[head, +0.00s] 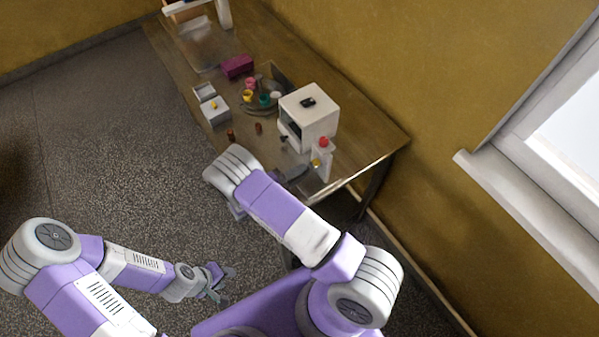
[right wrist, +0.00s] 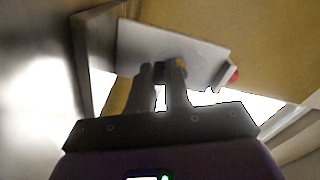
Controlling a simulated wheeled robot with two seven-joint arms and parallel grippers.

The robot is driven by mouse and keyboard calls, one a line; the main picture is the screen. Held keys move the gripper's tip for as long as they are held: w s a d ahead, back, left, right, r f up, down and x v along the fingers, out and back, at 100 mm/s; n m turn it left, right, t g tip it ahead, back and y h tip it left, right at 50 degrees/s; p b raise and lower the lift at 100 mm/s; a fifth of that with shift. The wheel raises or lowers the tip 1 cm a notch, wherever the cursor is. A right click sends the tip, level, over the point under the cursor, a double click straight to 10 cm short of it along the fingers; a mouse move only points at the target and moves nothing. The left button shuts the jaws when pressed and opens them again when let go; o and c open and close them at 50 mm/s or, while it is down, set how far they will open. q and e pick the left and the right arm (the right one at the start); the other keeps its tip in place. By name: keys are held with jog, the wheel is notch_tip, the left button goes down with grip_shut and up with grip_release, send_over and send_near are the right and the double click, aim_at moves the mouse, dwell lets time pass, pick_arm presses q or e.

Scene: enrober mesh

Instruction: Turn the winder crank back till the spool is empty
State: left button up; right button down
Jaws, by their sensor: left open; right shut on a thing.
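A white box-shaped machine (head: 318,108) with a dark opening in its side and a black piece on top stands on the table near its right end. A white upright part with a red top (head: 323,142) and a yellow piece stands at its front corner. In the right wrist view, my right gripper (right wrist: 163,72) is shut on a small dark part in front of a white panel (right wrist: 205,62); the fingers hide most of it. I cannot make out the crank or the spool clearly. My left gripper (head: 222,284) is open and empty, low over the floor.
The wooden table (head: 185,75) runs along the wall. It holds a purple block (head: 237,66), small coloured cups on a round tray, white boxes (head: 215,110) and small brown bottles (head: 231,134). A window is at the right. The floor at left is clear.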

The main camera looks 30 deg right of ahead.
jog(key=c, duration=1.1)
grip_release()
jog(key=shift+s+a+b, duration=0.15)
jog(key=shift+a+b, duration=0.2)
jog(key=shift+a, duration=1.55)
jog(key=shift+s+a+b, duration=0.15)
jog(key=shift+a+b, duration=0.15)
jog(key=shift+a, duration=1.6)
